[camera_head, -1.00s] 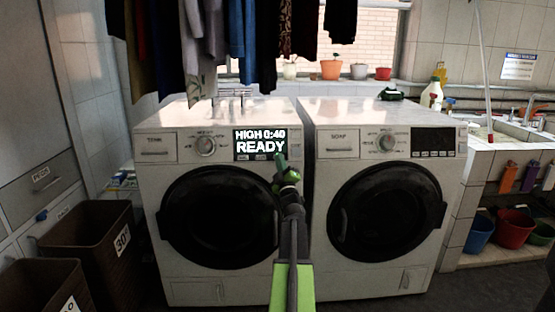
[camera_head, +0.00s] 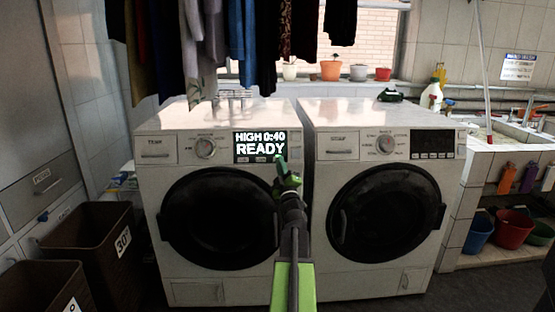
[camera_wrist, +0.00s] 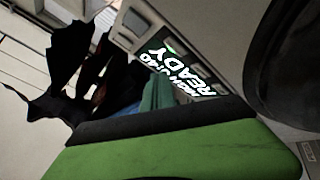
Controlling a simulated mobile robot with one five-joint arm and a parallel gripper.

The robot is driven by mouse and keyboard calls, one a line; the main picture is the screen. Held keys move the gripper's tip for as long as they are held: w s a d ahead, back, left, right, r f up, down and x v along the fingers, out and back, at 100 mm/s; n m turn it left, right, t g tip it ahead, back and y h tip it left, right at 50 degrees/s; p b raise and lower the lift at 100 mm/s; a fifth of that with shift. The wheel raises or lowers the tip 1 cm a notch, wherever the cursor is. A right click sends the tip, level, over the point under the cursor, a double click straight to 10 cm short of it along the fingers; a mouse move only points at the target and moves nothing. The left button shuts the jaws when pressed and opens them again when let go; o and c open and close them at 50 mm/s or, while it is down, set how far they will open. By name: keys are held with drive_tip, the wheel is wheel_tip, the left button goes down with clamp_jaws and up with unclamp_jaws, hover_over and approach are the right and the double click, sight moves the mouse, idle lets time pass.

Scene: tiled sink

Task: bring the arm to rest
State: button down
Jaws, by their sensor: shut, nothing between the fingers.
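My gripper (camera_head: 281,166) is shut and empty at the end of my raised green and grey arm. It stands in front of the left washing machine (camera_head: 217,289), near the lower right corner of its display (camera_head: 260,146). The display is lit and reads "HIGH 0:40 READY". It also shows tilted in the wrist view (camera_wrist: 185,75). I cannot tell whether the gripper touches the panel. The machine's round dark door is closed.
A second washing machine (camera_head: 378,281) with a dark display stands to the right. Brown baskets (camera_head: 88,243) are at the lower left. Dark clothes (camera_head: 165,50) hang above. A tiled sink (camera_head: 500,146) with buckets (camera_head: 514,229) below is at the right.

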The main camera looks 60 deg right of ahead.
drive_tip(key=shift+s+a+r+p, duration=0.15)
drive_tip(key=shift+s+a+r, duration=0.1)
drive_tip(key=shift+s+a, duration=0.2)
drive_tip(key=shift+s+a+r+p, duration=0.2)
drive_tip(key=shift+s+a, duration=0.1)
drive_tip(key=shift+a, duration=0.25)
